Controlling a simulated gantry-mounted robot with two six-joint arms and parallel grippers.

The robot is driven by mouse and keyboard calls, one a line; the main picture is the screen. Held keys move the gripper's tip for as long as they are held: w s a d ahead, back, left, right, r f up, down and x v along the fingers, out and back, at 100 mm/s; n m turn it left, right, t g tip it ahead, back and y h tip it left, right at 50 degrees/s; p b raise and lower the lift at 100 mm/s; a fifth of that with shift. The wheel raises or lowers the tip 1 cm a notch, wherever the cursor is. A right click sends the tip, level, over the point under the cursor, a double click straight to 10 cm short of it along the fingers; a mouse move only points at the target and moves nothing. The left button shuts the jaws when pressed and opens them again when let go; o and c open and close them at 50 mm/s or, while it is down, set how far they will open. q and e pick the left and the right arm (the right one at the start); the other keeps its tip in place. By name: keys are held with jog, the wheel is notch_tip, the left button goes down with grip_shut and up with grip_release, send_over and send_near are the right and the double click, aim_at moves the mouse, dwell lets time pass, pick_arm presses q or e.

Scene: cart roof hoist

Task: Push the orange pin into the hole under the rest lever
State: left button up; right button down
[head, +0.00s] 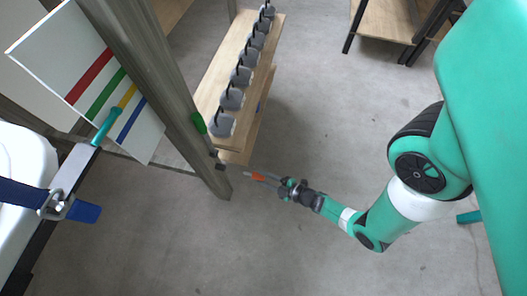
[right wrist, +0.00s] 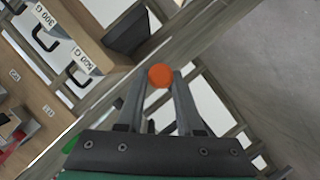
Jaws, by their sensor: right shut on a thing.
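My right gripper (head: 268,179) is shut on the orange pin (head: 257,177). The pin's grey end points left, toward the wooden post (head: 170,88), with a gap between them. In the right wrist view the pin (right wrist: 160,76) shows as a round orange end between the two fingertips (right wrist: 158,88). I cannot tell for sure which part is the rest lever, and I cannot make out the hole. My left gripper is not in view.
A wooden rack (head: 212,85) behind the post carries several grey weights (head: 232,98). At left are a striped white board (head: 60,55), a teal handle (head: 107,125) and a blue strap (head: 20,194). The concrete floor (head: 330,120) around my right arm is clear.

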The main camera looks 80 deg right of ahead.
aim_at(252, 176)
jog(key=shift+w+d+b, duration=0.25)
jog(key=shift+w+b, duration=0.3)
jog(key=shift+w, duration=0.2)
jog(key=w+b, duration=0.1)
jog(key=w, duration=0.2)
jog(key=shift+w+d+b, duration=0.1)
jog(key=shift+w+b, duration=0.05)
jog(key=shift+b, duration=0.2)
jog(key=shift+w+r, duration=0.1)
jog(key=shift+w, duration=0.55)
jog(key=shift+w+d, duration=0.15)
jog(key=shift+w, duration=1)
jog(key=shift+w+d, duration=0.15)
jog(key=shift+w, duration=0.95)
jog(key=shift+c, duration=2.3)
grip_release()
